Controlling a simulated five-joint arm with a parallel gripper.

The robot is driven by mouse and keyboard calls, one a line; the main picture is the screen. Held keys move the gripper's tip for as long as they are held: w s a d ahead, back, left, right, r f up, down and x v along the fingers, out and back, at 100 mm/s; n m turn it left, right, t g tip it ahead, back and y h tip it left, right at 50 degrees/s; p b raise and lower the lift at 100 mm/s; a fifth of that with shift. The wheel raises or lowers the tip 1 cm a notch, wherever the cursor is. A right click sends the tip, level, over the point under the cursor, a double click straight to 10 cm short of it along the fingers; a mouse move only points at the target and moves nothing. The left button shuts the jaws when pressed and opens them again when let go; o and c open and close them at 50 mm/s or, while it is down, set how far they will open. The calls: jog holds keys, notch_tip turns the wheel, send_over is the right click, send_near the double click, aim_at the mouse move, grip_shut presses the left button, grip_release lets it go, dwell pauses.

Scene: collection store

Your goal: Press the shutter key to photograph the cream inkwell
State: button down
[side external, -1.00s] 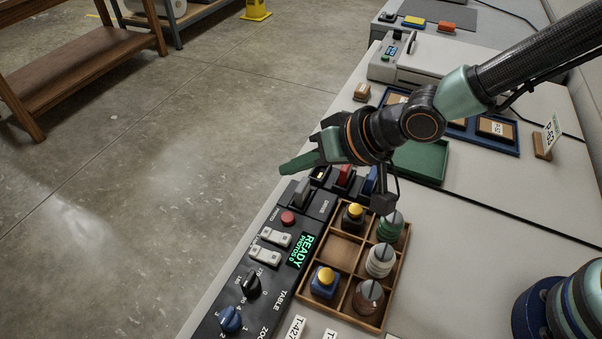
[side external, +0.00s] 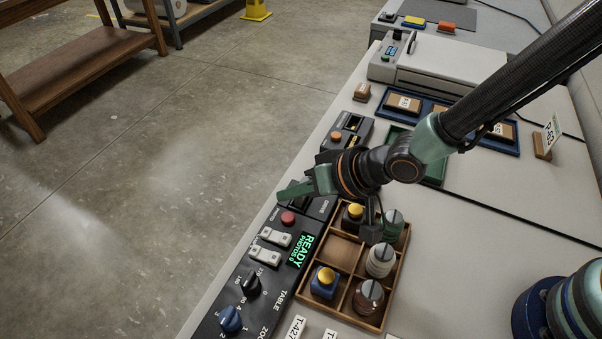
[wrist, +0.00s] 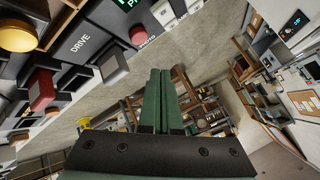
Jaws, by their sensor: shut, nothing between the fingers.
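My gripper (side external: 283,193) is shut and empty, its green fingers reaching over the edge of the black control panel (side external: 262,227) beside the red round button (side external: 288,218). In the wrist view, the closed fingertips (wrist: 160,72) show to the right of a grey key (wrist: 112,66) near the DRIVE label, with the red button (wrist: 138,35) above them. I cannot tell whether they touch anything. The panel's display (side external: 301,249) reads READY, PHOTOS 0. The cream inkwell (side external: 380,259) stands in the right column of the wooden compartment tray (side external: 333,313), between a green and a brown one.
Two light switches (side external: 269,247) and two dials (side external: 231,318) lie along the panel. Yellow-topped pots (side external: 324,281) stand in the tray's left column. A small box with an orange button (side external: 337,136) is beyond my gripper.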

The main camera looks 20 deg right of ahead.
aim_at(293, 220)
jog(key=shift+f, duration=1.75)
jog(key=shift+f, duration=0.1)
dwell(0.6)
jog(key=shift+s+a+f, duration=0.1)
jog(key=shift+f, duration=0.2)
jog(key=shift+f, duration=0.45)
dwell(0.8)
jog(key=shift+r, duration=0.85)
jog(key=shift+r, duration=2.5)
